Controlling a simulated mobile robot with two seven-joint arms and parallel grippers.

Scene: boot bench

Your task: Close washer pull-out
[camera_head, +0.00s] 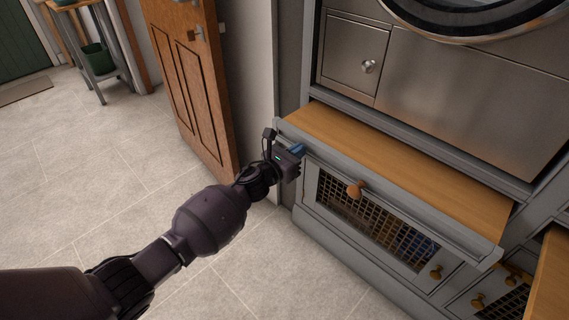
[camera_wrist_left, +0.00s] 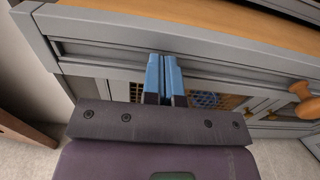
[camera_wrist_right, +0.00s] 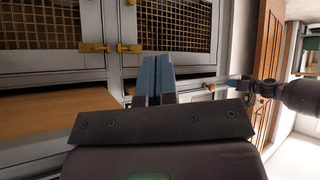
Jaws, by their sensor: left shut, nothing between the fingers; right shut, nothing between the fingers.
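The washer pull-out is a wooden board (camera_head: 400,160) with a grey front rail (camera_head: 400,206), under the steel washer. It stands out from the cabinet. A round wooden knob (camera_head: 355,188) sits on its front. My left gripper (camera_head: 298,150) is at the left end of the front rail, fingers shut and empty. In the left wrist view its blue fingertips (camera_wrist_left: 164,60) overlap the grey rail (camera_wrist_left: 110,53); I cannot tell whether they touch it. My right gripper (camera_wrist_right: 156,70) shows only in its wrist view, shut and empty, before grey cabinetry with mesh doors (camera_wrist_right: 172,25).
Below the pull-out is a mesh-front cabinet (camera_head: 375,220) with brass knobs. Another wooden board (camera_head: 552,285) sticks out at the lower right. An open wooden door (camera_head: 195,85) stands left of the cabinet. The tiled floor (camera_head: 90,190) is clear at left.

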